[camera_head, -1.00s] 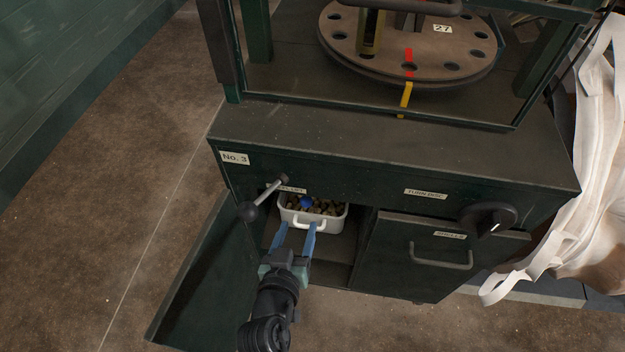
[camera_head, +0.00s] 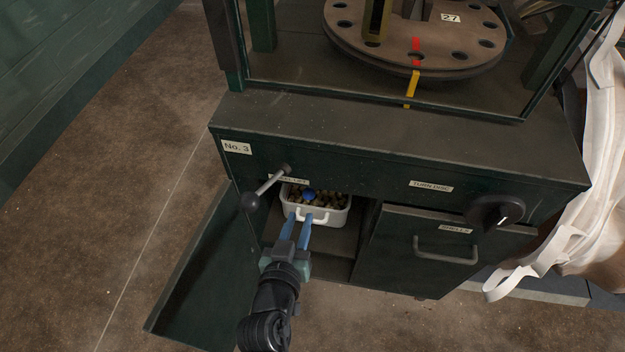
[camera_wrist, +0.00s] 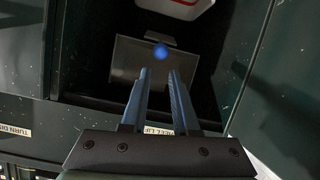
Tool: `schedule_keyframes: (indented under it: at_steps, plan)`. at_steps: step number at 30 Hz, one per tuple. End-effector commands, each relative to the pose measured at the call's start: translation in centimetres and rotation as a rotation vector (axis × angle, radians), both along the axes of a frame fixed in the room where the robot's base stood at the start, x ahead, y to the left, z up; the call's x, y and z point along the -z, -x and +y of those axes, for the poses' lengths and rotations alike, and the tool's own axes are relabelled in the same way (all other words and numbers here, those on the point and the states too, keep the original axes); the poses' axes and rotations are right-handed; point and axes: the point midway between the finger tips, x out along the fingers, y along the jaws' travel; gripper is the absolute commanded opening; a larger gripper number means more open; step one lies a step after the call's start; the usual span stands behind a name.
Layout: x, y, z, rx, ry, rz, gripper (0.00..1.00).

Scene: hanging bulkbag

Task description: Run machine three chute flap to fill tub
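A white tub (camera_head: 330,218) with a front handle sits inside the open left bay of the machine, marked No. 3. It holds brown lumps (camera_head: 330,199), and a blue round spot shows over them. In the wrist view only part of the tub (camera_wrist: 176,9) shows at the top edge. My gripper (camera_head: 300,216) has two blue fingers, partly apart with nothing seen between them. It reaches into the bay at the tub's front, near the handle; in the wrist view the fingertips (camera_wrist: 158,72) look short of the tub.
A lever (camera_head: 265,186) with a black knob juts out above the bay. An open door (camera_head: 195,265) stands to the left. A closed panel with a handle (camera_head: 445,252) and a black TURN DISC knob (camera_head: 495,213) are to the right. A white bag (camera_head: 600,170) hangs at far right.

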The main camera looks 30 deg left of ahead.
Motion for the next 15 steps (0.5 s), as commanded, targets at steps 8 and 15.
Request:
schedule_keyframes:
  at_steps: [8,15]
  plan:
    - [-0.3,0.5,-0.1,0.024,-0.136,-0.066,0.0]
    - [-0.7,-0.9,0.3,0.025,-0.153,-0.075,0.0]
